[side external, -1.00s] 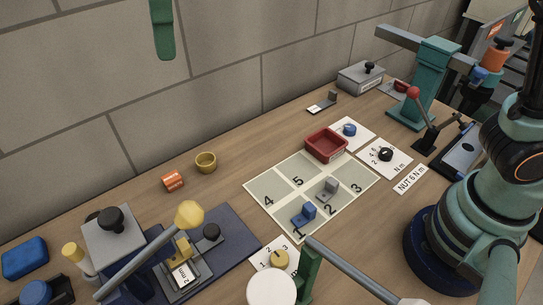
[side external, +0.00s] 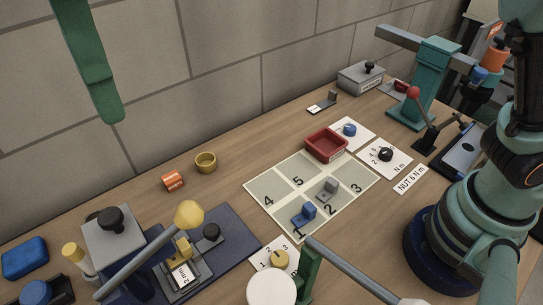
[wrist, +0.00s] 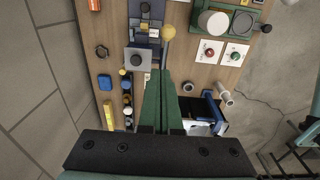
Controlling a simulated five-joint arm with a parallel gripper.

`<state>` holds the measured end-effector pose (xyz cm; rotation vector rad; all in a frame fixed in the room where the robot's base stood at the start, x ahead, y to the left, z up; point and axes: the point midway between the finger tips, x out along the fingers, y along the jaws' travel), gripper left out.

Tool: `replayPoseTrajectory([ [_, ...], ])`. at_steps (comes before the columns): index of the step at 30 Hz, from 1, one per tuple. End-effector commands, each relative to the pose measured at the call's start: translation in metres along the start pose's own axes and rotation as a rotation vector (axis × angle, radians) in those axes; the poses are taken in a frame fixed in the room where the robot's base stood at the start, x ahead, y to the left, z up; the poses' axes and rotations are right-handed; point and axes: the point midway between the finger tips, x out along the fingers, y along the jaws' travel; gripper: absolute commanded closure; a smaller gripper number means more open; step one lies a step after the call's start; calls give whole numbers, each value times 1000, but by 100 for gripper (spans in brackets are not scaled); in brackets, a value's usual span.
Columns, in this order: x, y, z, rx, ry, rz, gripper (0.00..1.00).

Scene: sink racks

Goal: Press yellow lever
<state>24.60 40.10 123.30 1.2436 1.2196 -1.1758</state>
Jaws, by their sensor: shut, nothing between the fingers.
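The yellow lever (side external: 190,214) has a round yellow knob on a grey rod. The rod slopes down and left over a blue base plate (side external: 233,222) in the side view. In the wrist view the yellow knob (wrist: 168,33) shows just beyond my fingertips and slightly right. My gripper (side external: 112,112) hangs high in front of the wall, above and left of the knob in the side view, apart from it. In the wrist view my gripper (wrist: 161,75) has its two green fingers together with nothing between them.
A grey block with a black knob (side external: 110,219) stands left of the lever. A numbered mat (side external: 268,207) and a red tray (side external: 326,148) lie to the right. A blue box (side external: 25,258) is far left.

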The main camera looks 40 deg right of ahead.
Motion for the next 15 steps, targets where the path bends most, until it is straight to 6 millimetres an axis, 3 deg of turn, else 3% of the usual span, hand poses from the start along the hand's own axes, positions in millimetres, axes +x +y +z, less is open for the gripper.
replayPoseTrajectory([
  [15, 65, -4, -1, 0, -3, -2, 100],
])
